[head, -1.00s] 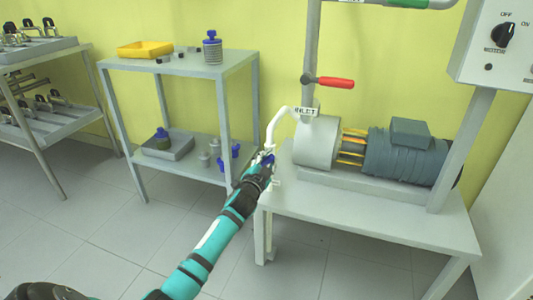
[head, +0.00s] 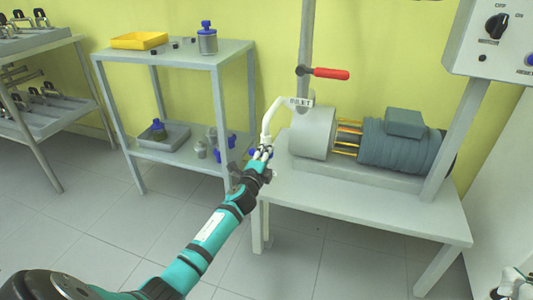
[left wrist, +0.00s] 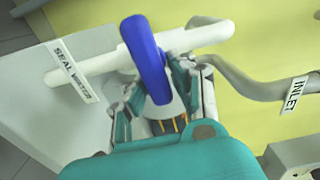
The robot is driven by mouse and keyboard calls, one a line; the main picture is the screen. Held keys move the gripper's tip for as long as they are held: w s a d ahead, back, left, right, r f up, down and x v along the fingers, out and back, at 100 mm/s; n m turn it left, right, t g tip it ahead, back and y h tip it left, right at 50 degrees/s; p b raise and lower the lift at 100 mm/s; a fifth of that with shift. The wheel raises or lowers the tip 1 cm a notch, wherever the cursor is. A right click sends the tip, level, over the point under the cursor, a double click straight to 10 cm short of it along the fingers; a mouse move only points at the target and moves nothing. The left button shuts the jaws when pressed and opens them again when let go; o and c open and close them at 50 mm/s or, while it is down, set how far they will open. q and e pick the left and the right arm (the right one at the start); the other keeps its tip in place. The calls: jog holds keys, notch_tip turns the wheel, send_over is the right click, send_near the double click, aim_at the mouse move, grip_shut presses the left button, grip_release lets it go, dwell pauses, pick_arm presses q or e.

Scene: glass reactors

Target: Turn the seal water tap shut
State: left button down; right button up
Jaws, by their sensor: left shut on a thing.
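The seal water tap has a blue lever (left wrist: 146,58) on a white pipe (left wrist: 205,37); in the left wrist view the lever lies across the pipe. A "SEAL WATER" label (left wrist: 74,70) hangs on the pipe to its left. My left gripper (left wrist: 160,100) is shut on the blue lever, its fingers on either side of the lever's lower part. In the head view my left gripper (head: 259,160) is at the tap, by the left end of the pump table, and hides most of the lever. Part of my right gripper (head: 513,282) shows at the bottom right corner; its fingers are unclear.
The pump (head: 312,134) and motor (head: 398,146) stand on a grey table (head: 360,202). A red-handled inlet valve (head: 331,73) is above the pump. A switch box (head: 490,38) is at the right. A shelf (head: 180,62) with a yellow tray (head: 139,40) stands behind left.

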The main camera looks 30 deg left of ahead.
pick_arm(q)
jog(key=shift+d+f+m, duration=0.25)
jog(key=shift+f+m, duration=0.15)
jog(key=shift+f, duration=0.15)
jog(key=c, duration=1.3)
grip_release()
jog(key=shift+o, duration=0.7)
jog(key=shift+a+r, duration=0.1)
jog(key=shift+r, duration=0.1)
jog(key=v, duration=1.2)
